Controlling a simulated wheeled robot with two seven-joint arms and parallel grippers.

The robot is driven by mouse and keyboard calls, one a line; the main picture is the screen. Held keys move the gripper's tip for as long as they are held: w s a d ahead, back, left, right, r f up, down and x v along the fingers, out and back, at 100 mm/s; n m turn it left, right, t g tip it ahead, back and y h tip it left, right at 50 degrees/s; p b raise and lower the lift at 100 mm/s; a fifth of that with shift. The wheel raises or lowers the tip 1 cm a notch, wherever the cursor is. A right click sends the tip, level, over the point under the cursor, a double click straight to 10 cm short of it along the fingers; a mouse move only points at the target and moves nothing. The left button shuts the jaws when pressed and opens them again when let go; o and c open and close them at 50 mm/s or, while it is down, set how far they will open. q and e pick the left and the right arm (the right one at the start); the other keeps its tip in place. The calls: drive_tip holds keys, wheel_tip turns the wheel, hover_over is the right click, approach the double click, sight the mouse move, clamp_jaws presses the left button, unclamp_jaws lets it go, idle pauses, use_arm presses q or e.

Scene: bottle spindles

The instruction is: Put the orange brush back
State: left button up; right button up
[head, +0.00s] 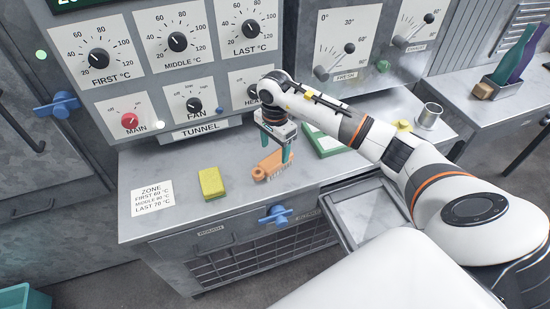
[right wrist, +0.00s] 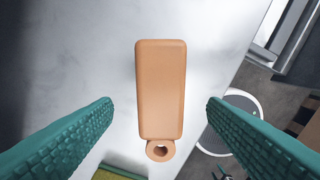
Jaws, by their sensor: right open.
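The orange brush (head: 270,165) lies on the grey metal counter below the control panel, its bristles along one side and a ring at its left end. In the right wrist view the brush (right wrist: 161,90) is between the two green fingers, with a gap on each side. My right gripper (head: 274,156) is open above the brush, its fingers pointing down on either side of it; it also shows in the right wrist view (right wrist: 160,108). My left gripper is not in view.
A yellow sponge (head: 212,183) lies left of the brush, beside a white zone card (head: 152,198). A green-edged tray (head: 322,142) and a metal cup (head: 429,115) are to the right. A blue-handled valve (head: 275,215) sticks out at the counter's front. An open drawer (head: 340,219) is below right.

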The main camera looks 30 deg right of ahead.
sight(275, 159)
wheel_tip(275, 159, up, 7)
drive_tip(key=shift+f+b, duration=0.2)
drive_tip(key=shift+b, duration=0.15)
idle(0.3)
